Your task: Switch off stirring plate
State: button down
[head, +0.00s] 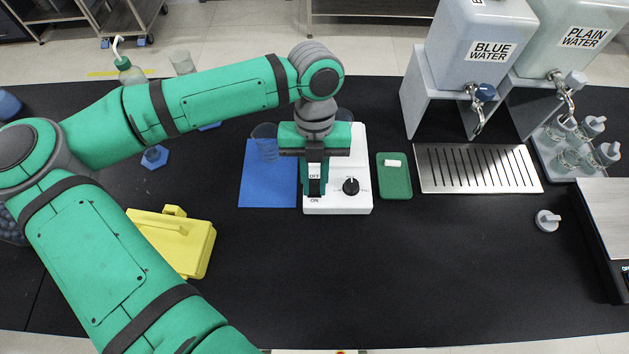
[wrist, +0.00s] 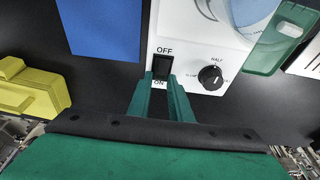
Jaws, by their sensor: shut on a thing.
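The white stirring plate (head: 337,205) stands in the middle of the black bench, and its front face also shows in the wrist view (wrist: 185,47). A black rocker switch (wrist: 161,69) sits on it between the labels OFF and ON. A black knob (head: 351,186) is to the right of the switch. My gripper (head: 314,190) reaches down over the plate from behind. In the wrist view, its green fingertips (wrist: 161,80) are on either side of the switch's ON end and shut on it. A beaker of pale blue liquid (wrist: 247,12) is on the plate, mostly hidden by my arm in the head view.
A blue mat (head: 267,191) lies left of the plate, with a clear beaker (head: 264,140) by its back edge. A green tray (head: 394,178) holding a white piece is close on the right. A yellow case (head: 180,240) is front left. The front middle bench is clear.

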jog(key=shift+w+d, duration=0.1)
jog(key=shift+w, duration=0.05)
jog(key=c, duration=1.7)
grip_release()
jog(key=shift+o, duration=0.6)
jog(key=v, duration=1)
jog(key=shift+r, duration=0.35)
jog(key=shift+a, duration=0.2)
